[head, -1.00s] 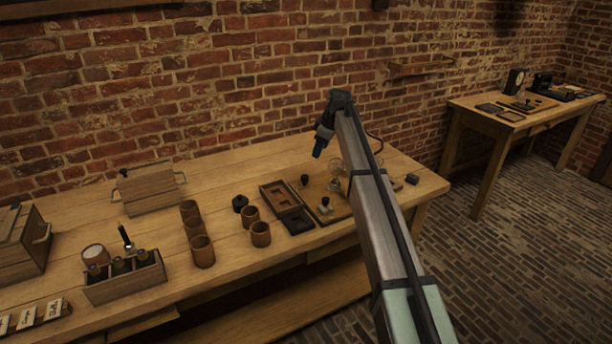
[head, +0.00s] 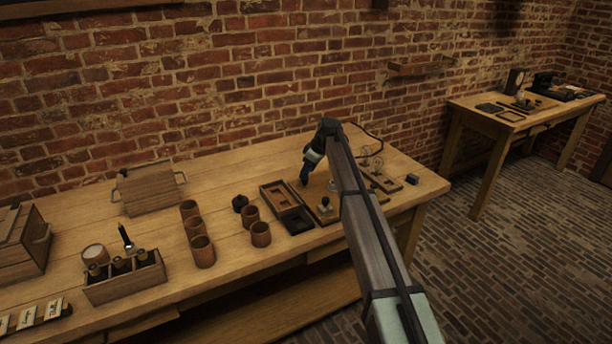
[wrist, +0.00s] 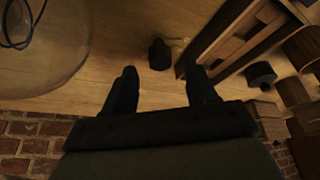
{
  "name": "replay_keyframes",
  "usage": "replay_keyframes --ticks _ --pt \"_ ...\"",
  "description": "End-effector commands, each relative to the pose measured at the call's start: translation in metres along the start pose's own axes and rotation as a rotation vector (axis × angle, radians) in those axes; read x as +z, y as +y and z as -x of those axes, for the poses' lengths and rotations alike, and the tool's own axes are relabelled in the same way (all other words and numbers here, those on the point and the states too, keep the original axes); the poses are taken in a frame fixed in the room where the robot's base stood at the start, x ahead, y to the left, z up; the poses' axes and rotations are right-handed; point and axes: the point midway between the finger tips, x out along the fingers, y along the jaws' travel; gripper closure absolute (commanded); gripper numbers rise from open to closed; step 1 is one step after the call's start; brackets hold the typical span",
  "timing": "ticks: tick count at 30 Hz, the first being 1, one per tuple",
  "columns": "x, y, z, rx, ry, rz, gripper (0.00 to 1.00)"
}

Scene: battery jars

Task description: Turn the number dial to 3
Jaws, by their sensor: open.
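In the wrist view a small black knob (wrist: 160,55), which looks like the number dial, stands on the light wood between and just beyond my fingertips. Its numbers and setting cannot be read. My gripper (wrist: 160,78) is open, with one finger on each side of the knob's line and nothing between them. I cannot tell whether it touches the knob. In the head view my gripper (head: 304,181) points down low over the wooden board near the back of the bench, and it hides the knob there.
A compartmented wooden tray (head: 263,190) lies just left of my gripper. A pale-based knob (head: 325,205) stands in front. Clear glass (wrist: 40,45) fills the wrist view's upper left. Several brown cups (head: 202,252) stand further left. The brick wall is behind.

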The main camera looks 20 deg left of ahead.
Motion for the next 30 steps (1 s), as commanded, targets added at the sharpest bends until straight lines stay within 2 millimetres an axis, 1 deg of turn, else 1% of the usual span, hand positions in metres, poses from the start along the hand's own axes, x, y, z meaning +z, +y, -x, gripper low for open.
replay_keyframes --ticks 1,3,7,12,19,30 --pt "0.0 0.0 -0.007 -0.001 -0.001 0.0 0.43" --pt "0.0 0.0 -0.015 -0.002 -0.001 0.0 0.43" --pt "0.0 0.0 -0.023 -0.001 -0.001 0.001 0.43" --pt "0.0 0.0 -0.028 0.0 0.0 0.001 0.43" --pt "0.0 0.0 -0.028 0.0 0.0 0.001 0.43" --pt "0.0 0.0 -0.028 0.0 0.0 0.0 0.79"
